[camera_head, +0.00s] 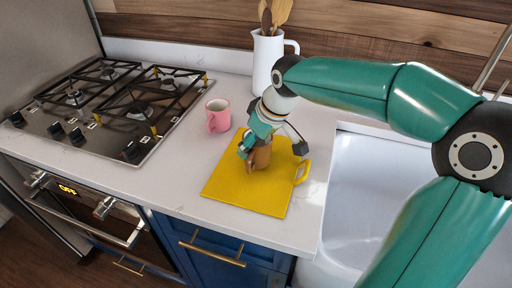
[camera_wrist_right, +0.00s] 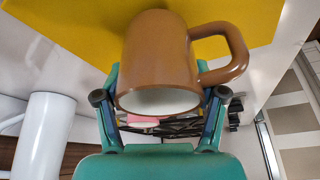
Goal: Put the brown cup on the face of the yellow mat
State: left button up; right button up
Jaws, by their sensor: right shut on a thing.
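The brown cup (camera_head: 261,158) is in the grip of my right gripper (camera_head: 257,147), over the middle of the yellow mat (camera_head: 244,200). In the right wrist view the cup (camera_wrist_right: 158,62) sits between the two fingers (camera_wrist_right: 160,104), its open rim towards the camera and its handle to the right. The yellow mat (camera_wrist_right: 70,27) shows behind the cup's base. I cannot tell whether the base touches the mat. The gripper hides part of the cup in the head view. My left gripper is not in view.
A pink mug (camera_head: 217,115) stands just behind and left of the mat. A white jug (camera_head: 267,60) with wooden utensils stands at the back. The gas hob (camera_head: 110,105) is at left, the white sink (camera_head: 362,190) at right. Counter left of the mat is clear.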

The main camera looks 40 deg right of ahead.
jog(key=shift+f, duration=0.7)
jog(key=o, duration=1.3)
jog(key=shift+f, duration=0.1)
jog(key=v, duration=1.2)
jog(key=shift+p, duration=0.45)
